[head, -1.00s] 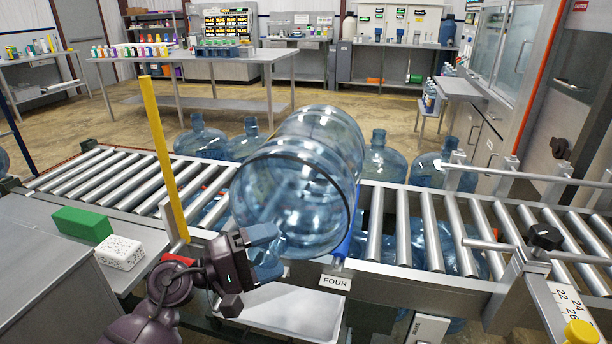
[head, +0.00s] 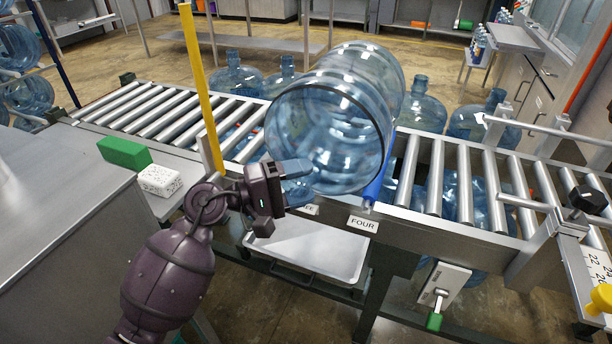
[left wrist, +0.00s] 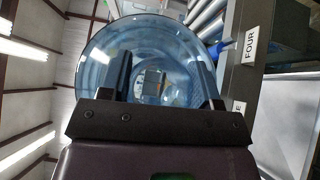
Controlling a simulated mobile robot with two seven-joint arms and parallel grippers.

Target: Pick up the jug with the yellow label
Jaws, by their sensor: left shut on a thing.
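A large clear blue jug (head: 325,135) lies on its side at the conveyor, its round end facing me. I see no yellow label on it in these views. My left gripper (head: 296,181) is at the lower left of that round end, its blue-grey fingers against the jug and shut on it. In the left wrist view the fingers (left wrist: 165,78) stand in front of the jug's round end (left wrist: 145,45), and the exact contact is hard to see. My right gripper is not in view.
The roller conveyor (head: 437,185) runs left to right, with a yellow post (head: 200,90) left of the jug. More jugs (head: 422,104) stand behind it. A green block (head: 124,152) and a speckled white block (head: 159,181) sit at left. A white tray (head: 312,246) is below.

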